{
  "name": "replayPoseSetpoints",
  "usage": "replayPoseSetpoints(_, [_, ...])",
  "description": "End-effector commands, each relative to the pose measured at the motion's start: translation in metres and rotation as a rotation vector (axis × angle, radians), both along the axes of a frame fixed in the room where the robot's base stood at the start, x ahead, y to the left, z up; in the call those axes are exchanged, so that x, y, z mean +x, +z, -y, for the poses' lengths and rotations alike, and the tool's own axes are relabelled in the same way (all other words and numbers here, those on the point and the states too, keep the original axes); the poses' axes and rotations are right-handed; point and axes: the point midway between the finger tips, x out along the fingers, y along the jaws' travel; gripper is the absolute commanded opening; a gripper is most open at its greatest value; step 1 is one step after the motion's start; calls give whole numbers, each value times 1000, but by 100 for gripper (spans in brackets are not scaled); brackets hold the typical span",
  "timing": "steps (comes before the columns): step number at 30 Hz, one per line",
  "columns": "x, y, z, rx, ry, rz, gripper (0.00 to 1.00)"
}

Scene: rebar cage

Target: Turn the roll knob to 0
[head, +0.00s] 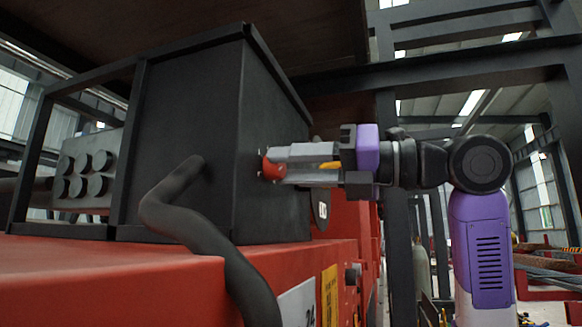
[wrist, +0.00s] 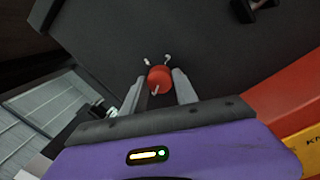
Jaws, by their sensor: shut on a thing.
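The red roll knob (head: 270,168) sticks out of the side face of the dark box (head: 185,135) in the head view. My gripper (head: 280,167) reaches in from the right, its two grey fingers on either side of the knob. In the wrist view the red knob (wrist: 159,77) sits between the fingertips of my gripper (wrist: 158,84), which is shut on it. Small pale marks stand on the panel around the knob, and a pale pointer lies on its lower part. I cannot read any numbers there.
A thick black cable (head: 180,205) bends from the box down over the red machine body (head: 110,270). Another small dark knob (wrist: 243,10) shows at the top of the wrist view. Dark steel beams (head: 470,75) stand behind my arm. A yellow label (wrist: 305,148) lies at right.

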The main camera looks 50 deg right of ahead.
Motion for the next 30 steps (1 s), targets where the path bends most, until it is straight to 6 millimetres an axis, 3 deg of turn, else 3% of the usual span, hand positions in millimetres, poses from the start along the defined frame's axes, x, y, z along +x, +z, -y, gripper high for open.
replayPoseSetpoints(18, [0, -4, -1, -45, 3, 8, 0])
replayPoseSetpoints(19, [0, -4, -1, -45, 3, 8, 37])
replayPoseSetpoints(22, [0, -3, -1, -44, 2, 10, 56])
replayPoseSetpoints(30, [0, -2, 0, -42, 2, 12, 57])
